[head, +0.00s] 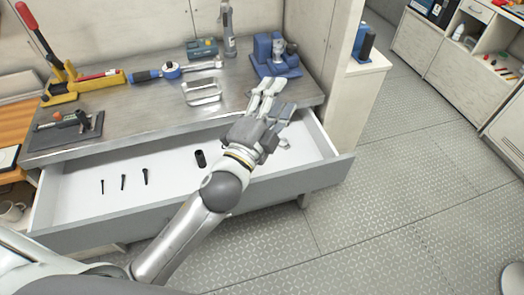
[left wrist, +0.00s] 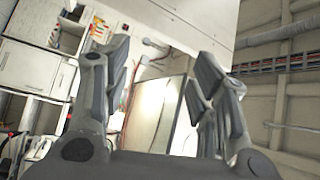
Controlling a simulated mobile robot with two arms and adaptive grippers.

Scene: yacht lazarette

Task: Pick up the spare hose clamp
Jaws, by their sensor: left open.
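I cannot pick out a hose clamp with certainty in either view. A small grey shape (head: 284,143) shows in the open drawer (head: 75,237), just right of my left gripper, too small and partly hidden to identify. My left gripper (head: 274,97) is open and empty, above the drawer's right part and the bench's front edge, with fingers pointing toward the blue vise (head: 268,66). In the left wrist view its fingers (left wrist: 160,62) stand apart with nothing between them. My right gripper is not in view.
The drawer also holds a black cylinder (head: 200,158) and several small black bolts (head: 123,182). On the metal bench (head: 150,110) lie a silver C-shaped frame (head: 201,91), a blue-handled tool (head: 147,76) and a yellow-red tool (head: 60,85).

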